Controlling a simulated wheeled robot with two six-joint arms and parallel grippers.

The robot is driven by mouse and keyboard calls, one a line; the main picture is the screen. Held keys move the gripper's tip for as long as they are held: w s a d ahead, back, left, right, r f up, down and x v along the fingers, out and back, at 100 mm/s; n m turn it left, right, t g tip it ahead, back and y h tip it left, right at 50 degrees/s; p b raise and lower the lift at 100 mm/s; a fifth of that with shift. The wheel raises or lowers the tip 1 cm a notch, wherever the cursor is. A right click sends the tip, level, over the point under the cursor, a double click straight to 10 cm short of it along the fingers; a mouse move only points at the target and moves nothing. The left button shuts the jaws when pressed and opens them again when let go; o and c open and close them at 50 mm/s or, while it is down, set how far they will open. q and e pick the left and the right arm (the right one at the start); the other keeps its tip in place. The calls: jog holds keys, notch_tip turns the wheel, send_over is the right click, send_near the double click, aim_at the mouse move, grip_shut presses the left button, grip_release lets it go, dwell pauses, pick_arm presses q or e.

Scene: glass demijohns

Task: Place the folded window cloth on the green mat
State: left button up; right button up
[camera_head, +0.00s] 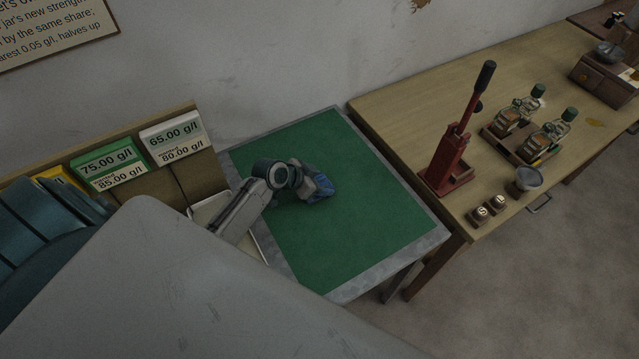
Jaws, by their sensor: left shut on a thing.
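The green mat (348,235) covers most of a small grey-edged table in the middle of the view. My left gripper (318,188) is over the upper middle of the mat, shut on a blue folded cloth (323,187). The gripper and wrist hide part of the cloth. I cannot tell whether the cloth touches the mat or is held just above it. My right gripper is not in view.
A wooden bench (405,95) to the right carries a red lever press (453,155), green-capped bottles and a small bowl (528,179). Price-like cards (108,162) stand at the left. A white tray (207,209) lies beside the mat. The mat's lower part is clear.

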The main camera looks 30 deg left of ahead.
pick_arm(q)
jog(key=shift+f, duration=0.1)
jog(key=o, duration=1.1)
jog(key=shift+c, duration=0.2)
jog(key=shift+r, duration=0.25)
jog(key=shift+s+a+r, duration=0.15)
jog(key=shift+s+a, duration=0.05)
jog(key=shift+s, duration=0.05)
jog(key=b+v, duration=0.2)
jog(key=v, duration=0.9)
jog(key=shift+r, duration=0.2)
